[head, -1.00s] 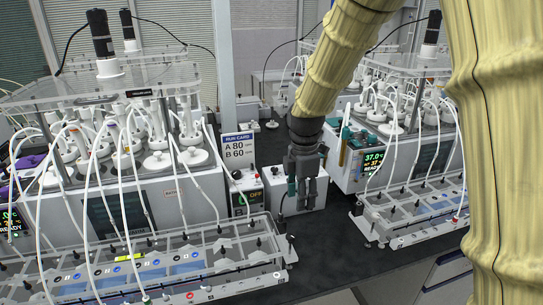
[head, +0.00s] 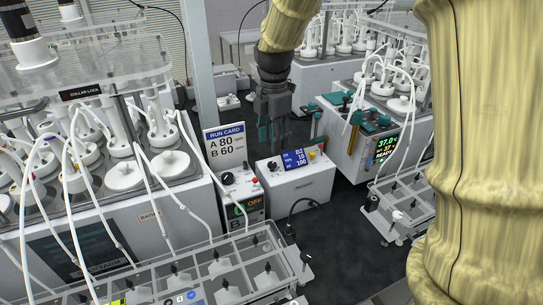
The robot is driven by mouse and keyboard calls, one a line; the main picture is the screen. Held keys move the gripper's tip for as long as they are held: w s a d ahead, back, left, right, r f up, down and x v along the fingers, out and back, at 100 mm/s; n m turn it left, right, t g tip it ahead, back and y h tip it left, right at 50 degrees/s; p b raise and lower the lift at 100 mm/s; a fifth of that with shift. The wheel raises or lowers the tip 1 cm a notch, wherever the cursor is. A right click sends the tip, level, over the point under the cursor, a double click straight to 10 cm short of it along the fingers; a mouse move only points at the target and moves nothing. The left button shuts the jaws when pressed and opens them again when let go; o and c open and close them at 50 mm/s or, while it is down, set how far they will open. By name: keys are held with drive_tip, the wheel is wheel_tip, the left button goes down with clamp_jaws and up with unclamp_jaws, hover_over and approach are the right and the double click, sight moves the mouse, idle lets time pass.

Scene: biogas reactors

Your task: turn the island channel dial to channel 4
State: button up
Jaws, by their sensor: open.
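A white box (head: 303,190) with a blue display stands in the middle of the bench. A small black dial (head: 272,167) sits on its upper left, beside the display; its marks are too small to read. Another black knob (head: 228,178) is on the narrow control box (head: 243,190) to the left, which shows OFF. I cannot tell from labels which one is the island channel dial. My gripper (head: 272,143) is open and empty, pointing down at the white box's back edge, near the black dial. I cannot tell whether it touches anything.
A run card (head: 226,146) reading A 80, B 60 stands behind the control box. A reactor unit (head: 100,200) with tubes fills the left. Another unit (head: 377,142) stands right. A clear rack (head: 190,275) lies in front. Dark bench (head: 345,225) is free at right.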

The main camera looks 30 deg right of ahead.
sight(272, 164)
drive_tip(key=f, duration=0.2)
drive_tip(key=f+p, duration=0.1)
drive_tip(key=f, duration=0.5)
drive_tip(key=shift+w+a, duration=0.1)
drive_tip(key=shift+w, duration=0.15)
clamp_jaws()
